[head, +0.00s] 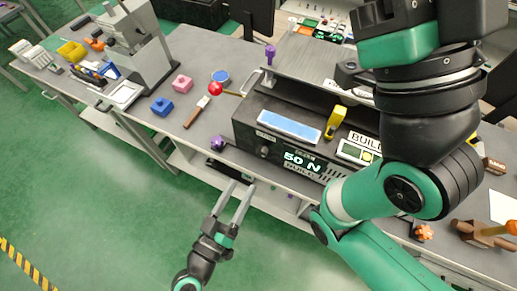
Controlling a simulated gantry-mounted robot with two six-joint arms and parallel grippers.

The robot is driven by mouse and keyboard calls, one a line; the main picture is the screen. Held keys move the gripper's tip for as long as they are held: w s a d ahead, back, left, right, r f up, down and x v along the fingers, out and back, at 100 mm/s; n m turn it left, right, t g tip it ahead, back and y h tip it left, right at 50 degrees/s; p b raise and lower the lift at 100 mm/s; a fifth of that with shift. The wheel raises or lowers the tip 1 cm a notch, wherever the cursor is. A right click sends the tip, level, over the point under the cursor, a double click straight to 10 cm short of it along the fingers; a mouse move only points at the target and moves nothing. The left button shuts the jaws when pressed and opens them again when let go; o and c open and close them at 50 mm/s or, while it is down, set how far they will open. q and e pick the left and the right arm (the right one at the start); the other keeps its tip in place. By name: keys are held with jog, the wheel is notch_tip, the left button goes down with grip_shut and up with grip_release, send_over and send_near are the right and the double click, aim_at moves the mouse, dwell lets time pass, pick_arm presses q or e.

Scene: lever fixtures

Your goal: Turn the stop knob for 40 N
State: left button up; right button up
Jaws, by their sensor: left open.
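The dark test box (350,128) stands on the bench, and its front display (300,160) reads 50 N. A small round dark knob (265,152) sits on the front panel, left of the display. A purple faceted knob-like piece (217,143) is left of the box; I cannot tell which is the stop knob. My left gripper (241,185) is open and empty in front of the bench edge, below the display and apart from both knobs. My right arm fills the right side, and its gripper does not show clearly.
A grey machine (135,50) stands further left. Green floor is free in front.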

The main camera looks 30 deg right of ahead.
aim_at(260, 153)
pick_arm(q)
jog(key=b+x, duration=0.1)
jog(key=x, duration=1)
jog(key=shift+w+d, duration=0.1)
jog(key=shift+w, duration=0.1)
grip_shut()
